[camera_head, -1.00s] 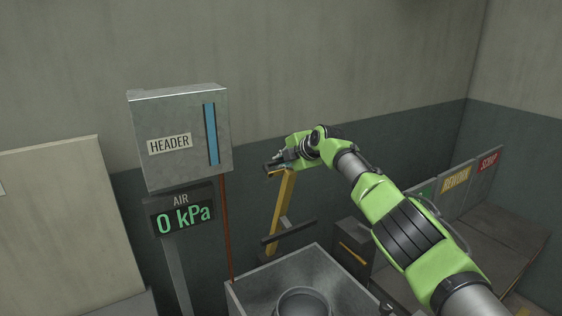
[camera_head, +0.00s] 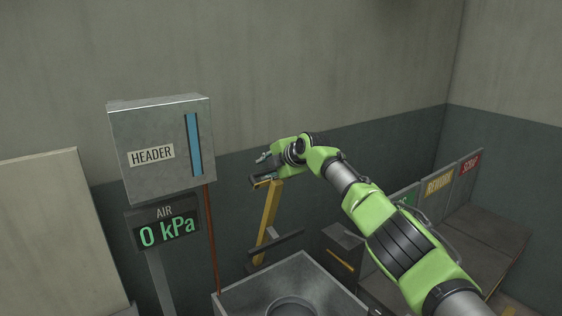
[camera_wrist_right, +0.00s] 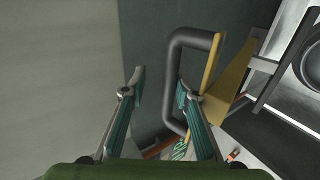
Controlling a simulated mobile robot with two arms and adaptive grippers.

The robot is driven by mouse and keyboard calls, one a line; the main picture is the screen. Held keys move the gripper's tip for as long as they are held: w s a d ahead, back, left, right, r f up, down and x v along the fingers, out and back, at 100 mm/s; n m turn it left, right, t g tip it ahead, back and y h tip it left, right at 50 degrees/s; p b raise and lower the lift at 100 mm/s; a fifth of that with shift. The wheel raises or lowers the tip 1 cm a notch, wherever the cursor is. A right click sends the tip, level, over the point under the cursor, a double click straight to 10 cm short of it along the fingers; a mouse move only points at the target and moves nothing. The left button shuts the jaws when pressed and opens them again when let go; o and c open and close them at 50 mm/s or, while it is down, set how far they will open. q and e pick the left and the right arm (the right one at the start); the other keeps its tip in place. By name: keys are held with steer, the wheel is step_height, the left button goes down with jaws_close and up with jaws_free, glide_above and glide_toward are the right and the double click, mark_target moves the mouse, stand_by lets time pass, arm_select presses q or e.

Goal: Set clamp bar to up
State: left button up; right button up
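The clamp bar (camera_head: 268,215) is a yellow bar standing steeply, leaning slightly right at its top, behind the metal box. Its dark handle is at the upper end, partly hidden by my right gripper (camera_head: 262,168) in the head view. In the right wrist view the handle (camera_wrist_right: 174,62) is a black U-shaped loop beside the yellow bar (camera_wrist_right: 232,80). My right gripper (camera_wrist_right: 160,82) is open, with nothing between its fingertips. Its right finger overlaps the loop in the picture; I cannot tell whether they touch. My left gripper is not in view.
A HEADER box (camera_head: 160,150) with a blue strip stands left of the bar, above an AIR display (camera_head: 163,228) reading 0 kPa. An open-topped metal box (camera_head: 245,297) is in front. Bins labelled REWORK (camera_head: 439,184) and SCRAP (camera_head: 470,165) stand at right.

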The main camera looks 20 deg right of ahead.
steer(key=shift+s+d+r, duration=0.15)
steer(key=shift+s+r, duration=0.2)
steer(key=shift+s, duration=0.15)
steer(key=v, duration=1)
steer(key=shift+d+r, duration=0.15)
steer(key=shift+r, duration=0.05)
steer(key=shift+s, duration=0.2)
